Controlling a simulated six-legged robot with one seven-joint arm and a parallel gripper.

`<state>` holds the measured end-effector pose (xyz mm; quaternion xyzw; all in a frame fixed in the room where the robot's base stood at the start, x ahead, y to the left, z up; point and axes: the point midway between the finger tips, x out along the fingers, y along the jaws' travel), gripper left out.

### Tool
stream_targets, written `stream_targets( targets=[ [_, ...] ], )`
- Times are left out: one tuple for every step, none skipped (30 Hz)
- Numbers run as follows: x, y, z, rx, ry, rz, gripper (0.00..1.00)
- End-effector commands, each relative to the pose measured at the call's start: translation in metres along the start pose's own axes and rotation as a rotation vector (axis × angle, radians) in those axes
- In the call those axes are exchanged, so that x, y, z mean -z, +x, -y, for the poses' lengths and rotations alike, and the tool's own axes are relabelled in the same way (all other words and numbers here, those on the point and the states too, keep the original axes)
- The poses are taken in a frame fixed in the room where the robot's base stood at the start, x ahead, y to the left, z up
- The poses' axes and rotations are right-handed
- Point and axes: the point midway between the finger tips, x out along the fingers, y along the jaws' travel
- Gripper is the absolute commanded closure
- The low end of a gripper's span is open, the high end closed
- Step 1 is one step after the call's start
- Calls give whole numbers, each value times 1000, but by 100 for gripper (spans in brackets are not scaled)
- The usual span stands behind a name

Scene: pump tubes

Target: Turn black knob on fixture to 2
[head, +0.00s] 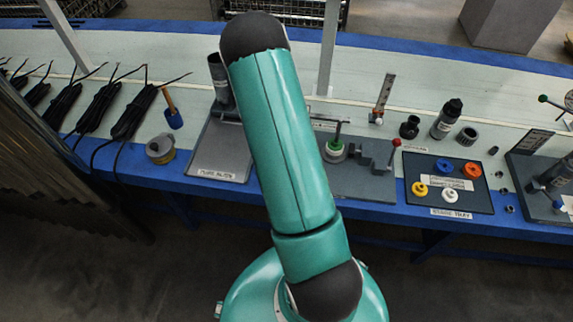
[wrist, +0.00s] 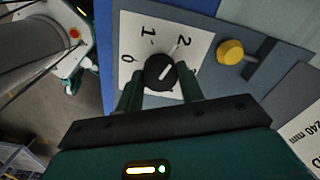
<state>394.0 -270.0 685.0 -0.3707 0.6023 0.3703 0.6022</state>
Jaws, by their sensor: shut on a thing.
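The black knob (wrist: 158,74) sits on a white dial plate (wrist: 200,48) marked 0, 1 and 2 in the wrist view. A white line on the knob slants up and right, roughly toward the side of the 2; whether it lines up exactly with that mark I cannot tell. My gripper (wrist: 161,82) is shut on the knob, with one dark green finger on its left and one on its right. In the head view my arm covers the gripper, and I cannot make out the knob.
A yellow round button (wrist: 230,52) is right of the dial plate. In the head view, a stage tray (head: 480,200) with coloured rings stands right. Black cable bundles (head: 100,105) lie on the left of the blue-edged bench.

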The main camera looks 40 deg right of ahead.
Motion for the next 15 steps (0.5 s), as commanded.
stream_targets(
  targets=[
    [-1, 0, -1, -3, 28, 1, 85],
    [-1, 0, -1, -3, 47, 2, 85],
    [-2, 0, -1, -3, 69, 2, 85],
    [-2, 0, -1, -3, 84, 2, 85],
    [-2, 0, -1, -3, 98, 2, 85],
    [-2, 0, -1, -3, 114, 2, 85],
    [-2, 0, -1, -3, 127, 2, 85],
    [-2, 0, -1, -3, 137, 2, 85],
    [-2, 0, -1, -2, 149, 2, 85],
    [-1, 0, -1, -2, 156, 2, 85],
    [-1, 0, -1, -2, 163, 2, 85],
    [-1, 0, -1, -2, 170, 2, 85],
    [-1, 0, -1, -2, 175, 2, 85],
    [-1, 0, -1, -2, 178, 2, 85],
    [-1, 0, -1, -2, 181, 2, 85]
  ],
)
